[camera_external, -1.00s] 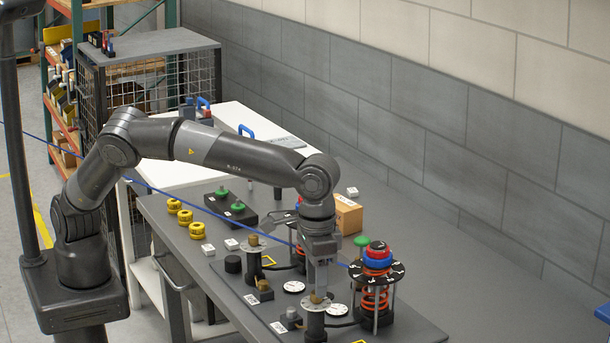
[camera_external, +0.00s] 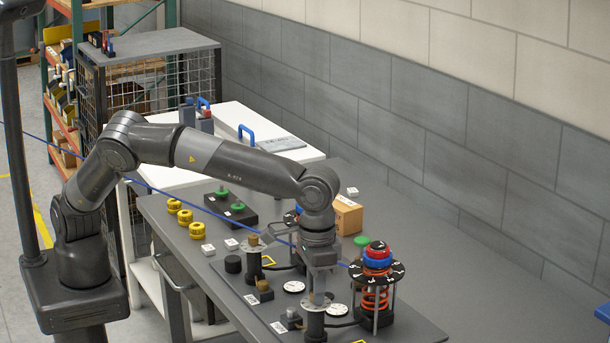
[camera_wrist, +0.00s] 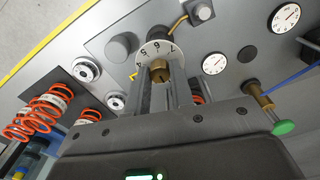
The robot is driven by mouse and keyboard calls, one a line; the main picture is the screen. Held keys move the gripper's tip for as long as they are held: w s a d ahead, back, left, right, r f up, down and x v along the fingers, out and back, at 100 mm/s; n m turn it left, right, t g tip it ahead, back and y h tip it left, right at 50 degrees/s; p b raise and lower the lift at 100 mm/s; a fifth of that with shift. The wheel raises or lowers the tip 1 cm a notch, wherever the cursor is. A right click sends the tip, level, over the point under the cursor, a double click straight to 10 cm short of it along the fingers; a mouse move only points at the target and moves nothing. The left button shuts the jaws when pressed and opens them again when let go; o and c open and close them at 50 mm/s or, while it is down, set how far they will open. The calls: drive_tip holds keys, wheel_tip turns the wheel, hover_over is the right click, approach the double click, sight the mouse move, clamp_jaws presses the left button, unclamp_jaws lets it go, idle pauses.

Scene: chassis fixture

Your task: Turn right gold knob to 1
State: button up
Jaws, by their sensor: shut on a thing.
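The right gold knob (camera_wrist: 160,72) sits in the middle of a white numbered dial (camera_wrist: 148,54) on a dark post. In the external view the dial (camera_external: 315,304) is at the front of the fixture plate, and my gripper (camera_external: 319,290) reaches down onto it, mostly covering the knob. In the wrist view my gripper (camera_wrist: 158,84) is shut on the gold knob, one finger on each side. I cannot tell which number the knob points to.
The left gold knob (camera_external: 253,240) stands on its own dial farther back. A red-and-blue knob (camera_external: 378,254) over an orange spring stands close to the right of my gripper. White round gauges (camera_external: 294,287) lie on the plate. Free table lies at the right.

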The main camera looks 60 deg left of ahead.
clamp_jaws()
drive_tip(key=shift+m, duration=0.7)
drive_tip(key=o, duration=0.9)
unclamp_jaws()
wheel_tip(320, 180, up, 11)
drive_tip(key=shift+f, duration=0.1)
